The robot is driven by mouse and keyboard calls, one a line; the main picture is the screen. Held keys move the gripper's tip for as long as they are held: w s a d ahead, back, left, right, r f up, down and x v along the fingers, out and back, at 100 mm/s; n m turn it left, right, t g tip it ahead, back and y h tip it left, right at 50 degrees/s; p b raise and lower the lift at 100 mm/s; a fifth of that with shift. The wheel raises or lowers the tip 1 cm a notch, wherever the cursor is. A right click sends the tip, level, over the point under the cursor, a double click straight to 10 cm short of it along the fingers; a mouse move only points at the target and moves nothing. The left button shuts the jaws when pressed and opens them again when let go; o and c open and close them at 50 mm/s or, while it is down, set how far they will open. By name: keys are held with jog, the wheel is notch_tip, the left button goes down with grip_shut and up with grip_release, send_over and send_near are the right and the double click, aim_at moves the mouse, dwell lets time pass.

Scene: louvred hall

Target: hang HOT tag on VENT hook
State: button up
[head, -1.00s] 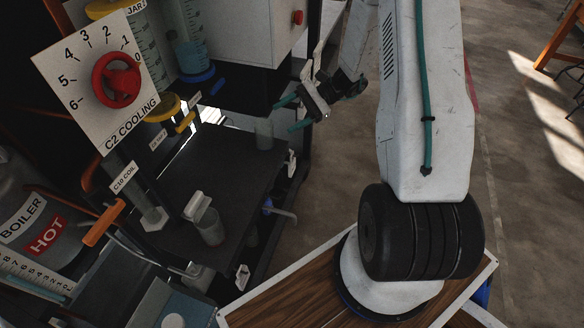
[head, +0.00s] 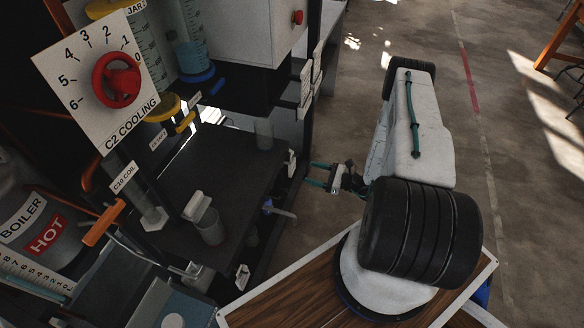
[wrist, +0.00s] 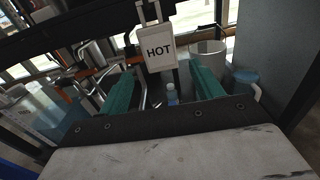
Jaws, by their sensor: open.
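The HOT tag (wrist: 158,50) is a white plate with black letters. In the wrist view it hangs upright by a narrow white loop from a dark bar. My gripper (wrist: 162,73) is open, its two teal fingers spread to either side below the tag, with nothing held. In the head view my gripper (head: 309,173) points left at the right side of the dark bench. A small white plate (head: 292,162) hangs there just left of the fingertips; its lettering is unreadable. I cannot make out the VENT hook in either view.
The dark bench (head: 190,165) carries a beaker (head: 209,227) and another glass (head: 264,134). A grey-white tap (head: 281,211) sticks out of its right side below my gripper. More white plates (head: 305,85) hang farther back. The floor (head: 335,120) behind my gripper is clear.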

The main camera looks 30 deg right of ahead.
aim_at(294, 165)
jog(key=shift+x, duration=4.35)
grip_shut()
jog(key=shift+r, duration=0.4)
jog(key=shift+r, duration=0.4)
jog(key=shift+s, duration=0.15)
jog(key=v, duration=0.9)
